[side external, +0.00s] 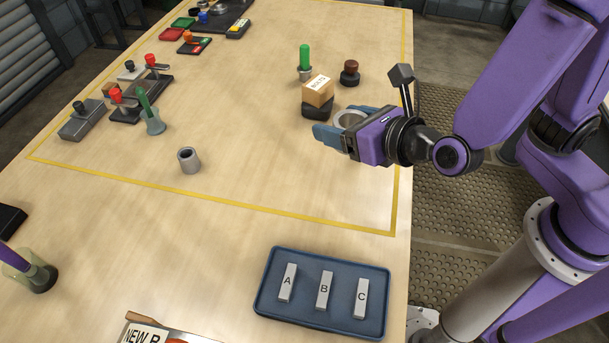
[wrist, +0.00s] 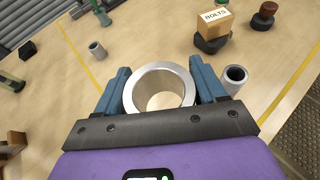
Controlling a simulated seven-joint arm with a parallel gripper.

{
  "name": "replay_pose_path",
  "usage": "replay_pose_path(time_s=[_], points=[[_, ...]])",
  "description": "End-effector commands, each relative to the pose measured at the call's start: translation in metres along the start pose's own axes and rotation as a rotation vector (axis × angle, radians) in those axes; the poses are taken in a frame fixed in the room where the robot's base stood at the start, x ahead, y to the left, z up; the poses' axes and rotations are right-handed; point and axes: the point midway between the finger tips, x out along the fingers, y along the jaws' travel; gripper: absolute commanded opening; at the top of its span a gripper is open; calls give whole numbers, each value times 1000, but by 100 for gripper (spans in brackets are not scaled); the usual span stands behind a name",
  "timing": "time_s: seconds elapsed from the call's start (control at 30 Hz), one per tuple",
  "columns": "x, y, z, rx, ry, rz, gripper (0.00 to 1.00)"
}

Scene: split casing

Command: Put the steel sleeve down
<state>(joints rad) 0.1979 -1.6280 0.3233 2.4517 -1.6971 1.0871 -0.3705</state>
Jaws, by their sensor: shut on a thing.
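The steel sleeve is a wide, shiny silver ring, open through its middle. It shows in the wrist view (wrist: 187,82) between the two blue fingers of my gripper (wrist: 160,68), and the bare wood shows through its bore. In the side view, my gripper (side external: 345,120) is at the table's right side, shut on the sleeve (side external: 349,117), which is partly hidden by the fingers and the purple gripper body. I cannot tell how high the sleeve is above the table.
A small grey tube (wrist: 235,74) stands close to the right finger. A box marked BOLTS (side external: 318,91) on a dark base and a dark knob (side external: 350,73) stand behind. Another grey tube (side external: 189,160) stands left. Bare wood lies between it and my gripper. A blue tray (side external: 343,322) is in front.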

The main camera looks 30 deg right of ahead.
Motion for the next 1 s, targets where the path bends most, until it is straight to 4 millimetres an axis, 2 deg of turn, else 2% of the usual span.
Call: replay_pose_path(time_s=[0.03, 0.2, 0.4, 0.57, 1.0], points=[[-13, -1, -4, -3, -3, 4, 14], [-41, -11, -15, -9, -8, -10, 14], [-56, -20, -20, -14, -14, -22, 14], [-52, -18, -21, -17, -16, -28, 14], [-12, 0, -24, -16, -15, -27, 14]])
